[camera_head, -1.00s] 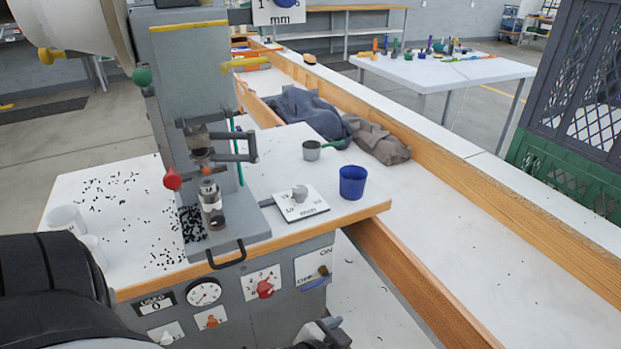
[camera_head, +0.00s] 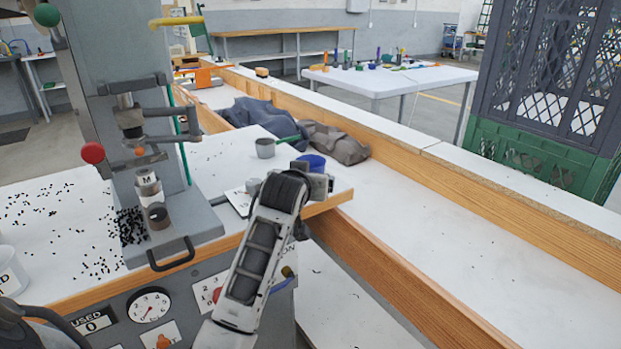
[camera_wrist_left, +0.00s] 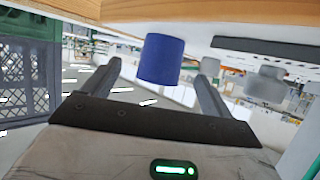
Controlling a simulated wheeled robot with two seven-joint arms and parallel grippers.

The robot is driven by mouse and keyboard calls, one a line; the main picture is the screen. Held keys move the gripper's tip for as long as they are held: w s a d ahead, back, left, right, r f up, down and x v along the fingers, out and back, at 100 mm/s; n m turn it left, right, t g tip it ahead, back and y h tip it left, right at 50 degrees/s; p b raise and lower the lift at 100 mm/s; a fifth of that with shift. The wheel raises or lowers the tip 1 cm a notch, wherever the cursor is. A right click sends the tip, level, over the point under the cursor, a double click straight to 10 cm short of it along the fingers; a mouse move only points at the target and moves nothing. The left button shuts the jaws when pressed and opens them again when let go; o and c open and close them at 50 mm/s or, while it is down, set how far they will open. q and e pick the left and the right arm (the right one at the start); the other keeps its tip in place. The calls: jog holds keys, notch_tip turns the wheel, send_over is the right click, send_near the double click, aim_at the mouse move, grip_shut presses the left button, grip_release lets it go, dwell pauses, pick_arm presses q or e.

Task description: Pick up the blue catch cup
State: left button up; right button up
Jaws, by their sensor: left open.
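The blue catch cup (camera_head: 311,162) stands near the right corner of the white press table (camera_head: 220,158). In the head view, most of it is hidden behind my left gripper (camera_head: 318,183), and only its upper part shows. In the left wrist view, the cup (camera_wrist_left: 162,60) appears upside down, with the table along the top of the picture. My left gripper (camera_wrist_left: 158,72) is open, with one finger on each side of the cup's outline. I cannot tell whether the fingertips have reached around it. My right gripper is not in view.
Dark cloths (camera_head: 335,143) lie in the wood-edged trough. A crate (camera_head: 540,150) stands at right.

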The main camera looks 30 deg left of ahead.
pick_arm(q)
jog(key=shift+x, duration=3.75)
jog(key=shift+a+r, duration=0.1)
jog(key=shift+a, duration=0.05)
jog(key=c, duration=1)
